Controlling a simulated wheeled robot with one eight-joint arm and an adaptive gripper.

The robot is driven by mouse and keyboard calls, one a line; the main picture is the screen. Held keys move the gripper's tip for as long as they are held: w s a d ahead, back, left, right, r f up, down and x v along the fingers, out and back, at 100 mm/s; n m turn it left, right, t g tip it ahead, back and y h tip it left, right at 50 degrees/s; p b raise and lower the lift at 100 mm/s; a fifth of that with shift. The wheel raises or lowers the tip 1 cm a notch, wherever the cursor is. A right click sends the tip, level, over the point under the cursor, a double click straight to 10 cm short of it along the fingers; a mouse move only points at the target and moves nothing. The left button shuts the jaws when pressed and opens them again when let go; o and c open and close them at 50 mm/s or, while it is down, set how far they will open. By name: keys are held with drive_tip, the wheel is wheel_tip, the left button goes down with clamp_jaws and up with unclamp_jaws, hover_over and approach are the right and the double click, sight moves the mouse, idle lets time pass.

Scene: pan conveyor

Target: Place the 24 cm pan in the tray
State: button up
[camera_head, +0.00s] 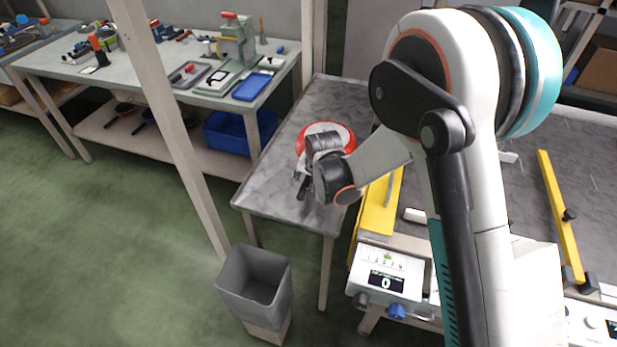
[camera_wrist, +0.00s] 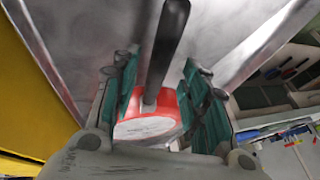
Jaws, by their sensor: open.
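A red pan (camera_head: 339,131) lies on the grey metal side table, partly hidden by my wrist; its size marking cannot be read. In the wrist view the red pan (camera_wrist: 168,105) shows with a pale base and a long black handle (camera_wrist: 165,45). My gripper (camera_head: 304,187) is low over the table at the near side of the pan. In the wrist view its teal-padded fingers are open, one on each side of the handle, with gaps showing. Whether the grey metal table top (camera_head: 280,185), with its raised edge, is the tray cannot be told.
A yellow rail (camera_head: 378,205) and a conveyor with a control box (camera_head: 388,283) stand right of the table. A grey bin (camera_head: 255,285) stands on the floor in front. A workbench (camera_head: 60,62) with tools and a blue tray (camera_head: 251,87) is behind left.

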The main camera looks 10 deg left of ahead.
drive_tip(key=p+v, duration=0.2)
drive_tip(key=v, duration=0.7)
